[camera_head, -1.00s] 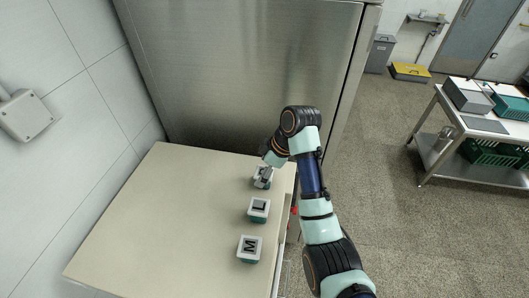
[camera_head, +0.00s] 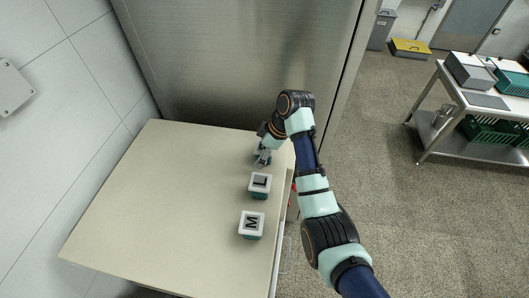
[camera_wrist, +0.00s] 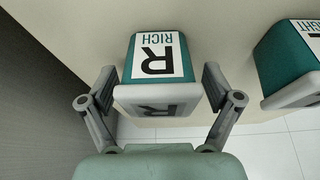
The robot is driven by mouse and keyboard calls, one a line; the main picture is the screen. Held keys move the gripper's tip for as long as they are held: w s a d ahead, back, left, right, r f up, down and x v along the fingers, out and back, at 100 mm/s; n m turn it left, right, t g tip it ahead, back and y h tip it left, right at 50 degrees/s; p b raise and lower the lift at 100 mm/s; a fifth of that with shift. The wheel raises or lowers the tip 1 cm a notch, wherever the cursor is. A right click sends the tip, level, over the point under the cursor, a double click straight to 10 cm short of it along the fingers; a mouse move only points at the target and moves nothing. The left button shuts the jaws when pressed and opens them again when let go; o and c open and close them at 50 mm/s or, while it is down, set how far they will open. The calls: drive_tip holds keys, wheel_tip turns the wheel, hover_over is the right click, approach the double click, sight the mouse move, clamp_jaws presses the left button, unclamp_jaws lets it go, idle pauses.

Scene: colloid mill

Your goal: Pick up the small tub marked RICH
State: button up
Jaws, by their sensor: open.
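The small tub marked RICH (camera_wrist: 155,55) is teal with a white lid and a large R on its label. In the wrist view it stands between the two open fingers of my gripper (camera_wrist: 159,82), with a gap visible on each side. In the head view this tub (camera_head: 262,149) is at the far end of the row on the table, mostly hidden by my gripper (camera_head: 262,159).
The tub marked L (camera_head: 260,185) and the tub marked M (camera_head: 251,224) stand nearer on the cream table (camera_head: 160,210). The L tub also shows at the right of the wrist view (camera_wrist: 282,62). A steel cabinet (camera_head: 240,70) rises behind. The table's left part is clear.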

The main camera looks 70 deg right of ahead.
drive_tip(key=c, duration=1.4)
wheel_tip(320, 180, up, 10)
drive_tip(key=p, duration=0.3)
